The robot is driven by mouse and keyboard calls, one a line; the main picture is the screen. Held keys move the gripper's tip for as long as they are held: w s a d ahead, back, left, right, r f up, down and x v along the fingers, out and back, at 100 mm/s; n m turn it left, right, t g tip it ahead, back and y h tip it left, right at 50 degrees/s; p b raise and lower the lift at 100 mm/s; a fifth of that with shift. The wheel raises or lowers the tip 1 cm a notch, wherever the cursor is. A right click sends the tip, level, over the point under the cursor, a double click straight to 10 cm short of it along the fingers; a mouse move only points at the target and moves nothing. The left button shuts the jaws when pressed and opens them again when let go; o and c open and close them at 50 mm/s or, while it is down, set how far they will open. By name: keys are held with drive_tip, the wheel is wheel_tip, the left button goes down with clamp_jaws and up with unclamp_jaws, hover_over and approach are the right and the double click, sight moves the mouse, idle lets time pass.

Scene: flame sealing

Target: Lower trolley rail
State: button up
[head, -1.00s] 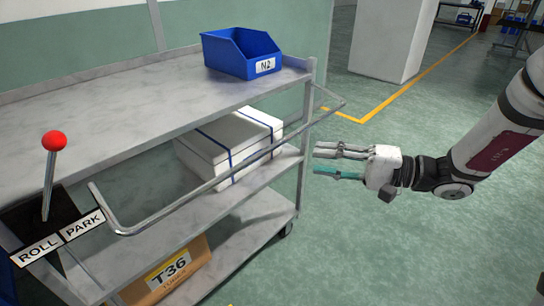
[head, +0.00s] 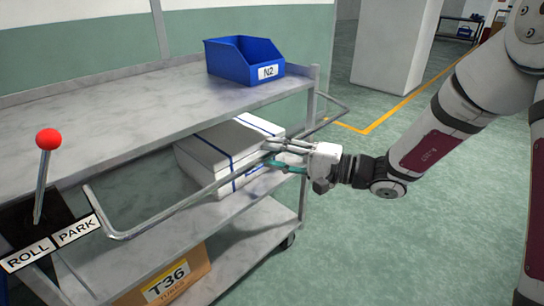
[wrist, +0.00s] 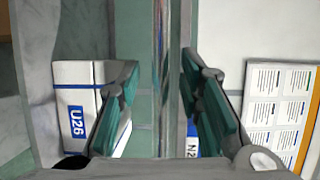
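The trolley's metal rail (head: 190,199) is a bent round bar. It runs along the trolley's near side, below the edge of the top shelf and in front of the white box. My gripper (head: 272,153) is at the rail, to the right of its middle, with its teal-padded fingers reaching toward the trolley. In the wrist view the rail (wrist: 174,75) runs upright between the two fingers (wrist: 160,85). The fingers stand apart with gaps beside the bar, so my gripper is open around it.
The grey trolley's top shelf (head: 120,105) carries a blue bin (head: 245,62) marked N2. A white strapped box (head: 205,160) sits on the middle shelf and a carton (head: 195,270) marked T36 below. A red-knobbed lever (head: 41,175) stands left by ROLL and PARK labels. Floor to the right is clear.

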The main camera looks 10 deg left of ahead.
drive_tip(key=shift+w+a, duration=0.1)
drive_tip(key=shift+a, duration=0.45)
clamp_jaws()
wheel_tip(320, 180, up, 2)
drive_tip(key=h+p, duration=0.1)
drive_tip(key=p, duration=0.1)
drive_tip(key=shift+r+g+p, duration=0.2)
drive_tip(key=shift+g+p, duration=0.1)
drive_tip(key=shift+g, duration=0.1)
drive_tip(key=shift+r, duration=0.45)
